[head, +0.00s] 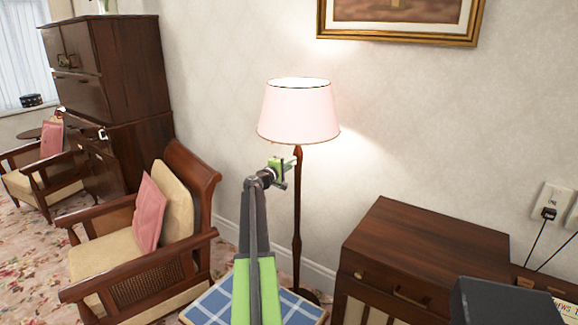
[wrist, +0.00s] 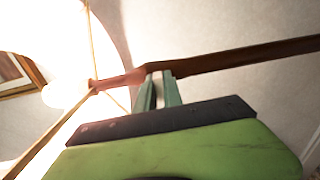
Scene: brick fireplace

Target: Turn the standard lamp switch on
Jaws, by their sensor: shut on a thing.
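The standard lamp has a pink shade (head: 299,112) and a thin dark wooden pole (head: 297,215). The shade glows, and light falls on the wall beside it. In the wrist view, the bulb (wrist: 62,94) is very bright inside the shade. My gripper (head: 293,161) is at the top of the pole, just below the shade. In the wrist view, my gripper's fingertips (wrist: 160,76) are shut at the upper pole (wrist: 225,64), near its lit pinkish end. I cannot make out the switch itself; the fingers or glare may hide it.
A wooden armchair (head: 165,225) with a pink cushion stands left of the lamp. A blue checked tabletop (head: 213,306) is below my arm. A wooden cabinet (head: 425,245) stands to the right. A framed picture (head: 400,40) hangs above.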

